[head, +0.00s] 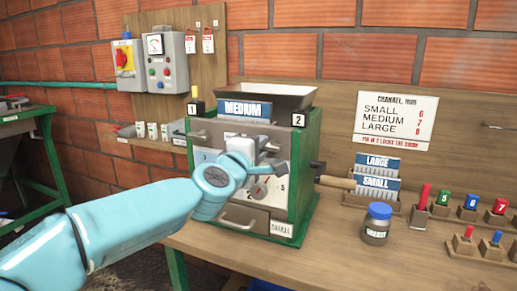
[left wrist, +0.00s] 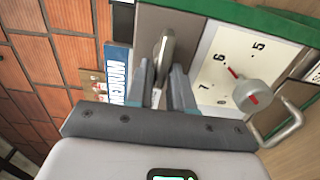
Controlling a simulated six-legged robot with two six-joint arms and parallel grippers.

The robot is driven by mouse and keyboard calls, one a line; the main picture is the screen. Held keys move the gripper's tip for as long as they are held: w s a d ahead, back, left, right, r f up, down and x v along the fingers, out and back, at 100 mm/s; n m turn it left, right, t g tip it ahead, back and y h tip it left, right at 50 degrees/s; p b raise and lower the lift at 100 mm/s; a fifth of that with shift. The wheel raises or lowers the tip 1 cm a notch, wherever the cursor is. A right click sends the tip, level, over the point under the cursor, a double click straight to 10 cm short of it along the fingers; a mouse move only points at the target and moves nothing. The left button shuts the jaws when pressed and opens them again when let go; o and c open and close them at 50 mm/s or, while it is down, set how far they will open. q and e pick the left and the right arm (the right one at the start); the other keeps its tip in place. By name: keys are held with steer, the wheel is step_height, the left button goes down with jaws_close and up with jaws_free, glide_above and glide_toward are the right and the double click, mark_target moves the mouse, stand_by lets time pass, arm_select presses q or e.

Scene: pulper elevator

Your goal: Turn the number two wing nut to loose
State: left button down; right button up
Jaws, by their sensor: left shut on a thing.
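The grey-green machine (head: 309,185) stands on the bench, with a "2" tag (head: 298,120) at its upper right and a "1" tag at its upper left. My left gripper (head: 279,152) is at the upper right of its front, below the "2" tag. In the left wrist view my left gripper (left wrist: 161,76) is shut on a metal wing nut (left wrist: 165,50), with one finger on each side. The fingers hide part of the nut, and its seat against the panel is hard to see. My right gripper is not in view.
A dial knob (left wrist: 252,97) with a red mark sits close beside the fingers, with a curved handle (left wrist: 283,127) beyond it. A "MEDIUM" plate (head: 245,109) is on the machine. A grease jar (head: 376,224) and colored pins (head: 470,206) stand to the right.

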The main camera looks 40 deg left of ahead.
arm_select(q)
steer(key=c, duration=1)
jaws_free()
steer(key=shift+w, duration=0.15)
steer(key=p+v, duration=0.3)
steer(key=v, duration=1.3)
steer(key=shift+d, duration=0.2)
